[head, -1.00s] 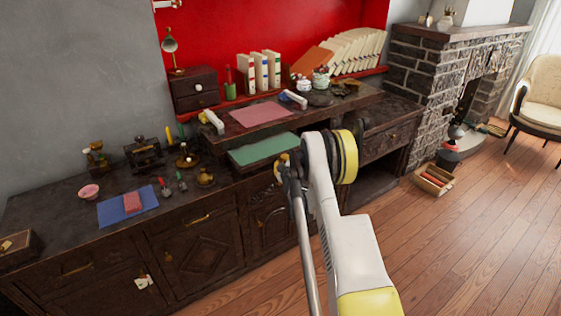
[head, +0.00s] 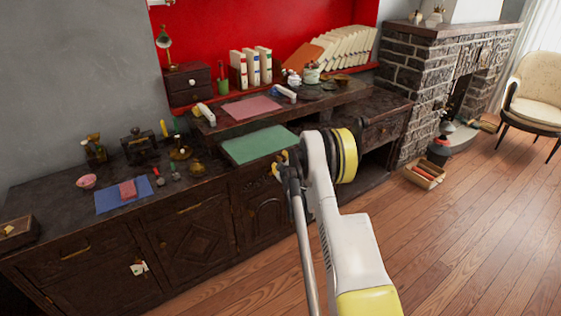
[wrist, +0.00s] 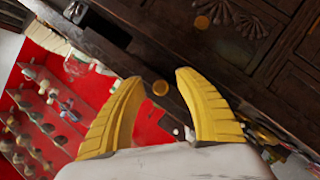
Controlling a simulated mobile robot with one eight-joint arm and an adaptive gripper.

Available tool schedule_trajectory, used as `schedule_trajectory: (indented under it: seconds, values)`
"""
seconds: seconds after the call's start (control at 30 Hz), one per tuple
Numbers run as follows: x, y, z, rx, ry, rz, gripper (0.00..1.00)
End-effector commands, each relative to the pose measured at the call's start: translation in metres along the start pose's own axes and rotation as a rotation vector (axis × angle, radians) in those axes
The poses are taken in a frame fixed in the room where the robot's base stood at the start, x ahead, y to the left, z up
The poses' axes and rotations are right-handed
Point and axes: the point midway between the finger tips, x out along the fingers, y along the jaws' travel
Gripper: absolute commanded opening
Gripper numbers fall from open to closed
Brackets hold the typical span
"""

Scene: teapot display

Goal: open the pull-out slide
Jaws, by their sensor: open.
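The pull-out slide (head: 258,144), with a green top, sticks out from under the raised shelf of the dark wooden desk. My gripper (head: 281,160) is at its front right corner in the head view; the arm hides part of the front edge. In the wrist view my gripper (wrist: 160,76) has its two yellow fingers spread apart. A round brass knob (wrist: 160,88) shows between the fingertips, on a dark wooden edge. Nothing is held. I cannot tell whether a finger touches the knob.
A pink mat (head: 252,107) lies on the raised shelf above the slide. A blue mat (head: 112,201) and small items lie on the left desktop. A box (head: 425,174) stands on the floor at the right. The wooden floor in front is mostly clear.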

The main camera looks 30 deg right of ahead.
Motion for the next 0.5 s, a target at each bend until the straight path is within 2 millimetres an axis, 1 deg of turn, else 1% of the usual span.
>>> schedule_trajectory:
  seconds: [0.17,0.27,0.37,0.5]
  values:
    - [-0.002,0.0,-0.001,0.0,0.001,0.001,0.41]
    - [-0.011,0.001,-0.001,0.0,0.001,0.001,0.41]
    - [-0.03,0.001,-0.001,0.001,0.001,0.001,0.41]
    - [-0.063,0.001,-0.001,0.0,0.0,0.001,0.41]
